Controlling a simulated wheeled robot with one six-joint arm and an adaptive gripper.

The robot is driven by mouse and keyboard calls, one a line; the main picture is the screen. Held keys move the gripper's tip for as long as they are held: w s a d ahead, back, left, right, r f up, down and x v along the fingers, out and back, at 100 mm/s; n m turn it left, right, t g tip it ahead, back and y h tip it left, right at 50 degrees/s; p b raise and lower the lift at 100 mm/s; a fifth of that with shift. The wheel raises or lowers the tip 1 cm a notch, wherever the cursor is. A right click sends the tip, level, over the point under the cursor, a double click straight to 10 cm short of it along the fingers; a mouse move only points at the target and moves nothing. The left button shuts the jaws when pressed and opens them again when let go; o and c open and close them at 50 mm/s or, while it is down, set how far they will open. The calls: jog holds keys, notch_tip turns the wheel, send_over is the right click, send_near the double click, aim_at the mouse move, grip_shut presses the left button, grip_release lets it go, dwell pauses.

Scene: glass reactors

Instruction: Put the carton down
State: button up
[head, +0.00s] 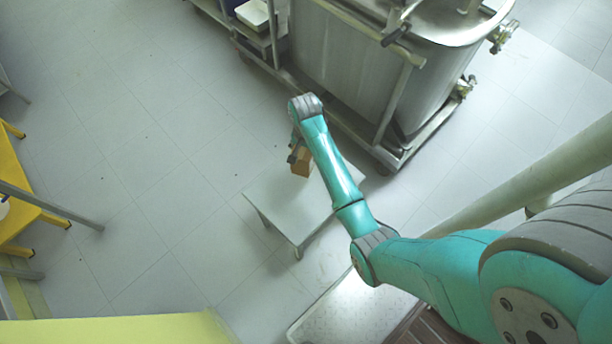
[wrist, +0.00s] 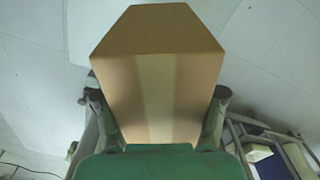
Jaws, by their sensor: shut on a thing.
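The carton is a small brown box with a paler tape strip. In the wrist view the carton (wrist: 158,75) fills the middle, between the two fingers of my gripper (wrist: 160,112), which is shut on it. In the head view the carton (head: 302,162) shows beside my teal arm, at the far edge of a small low grey table (head: 280,212). My gripper (head: 297,152) is partly hidden behind the arm there. I cannot tell whether the carton touches the table top or is above it.
A large steel vessel (head: 345,65) on a wheeled frame stands just beyond the table. A yellow stand (head: 30,215) is at the left, and a pale tray-like surface (head: 350,315) lies at the bottom. The floor left of the table is clear.

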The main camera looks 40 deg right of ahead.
jog(key=s+d+m, duration=0.2)
jog(key=d+m, duration=0.3)
jog(key=d, duration=0.1)
jog(key=f, duration=1)
jog(key=shift+s+a+f, duration=0.1)
jog(key=shift+s+a, duration=0.1)
jog(key=o, duration=1.5)
notch_tip(320, 180, up, 12)
jog(key=shift+f, duration=0.1)
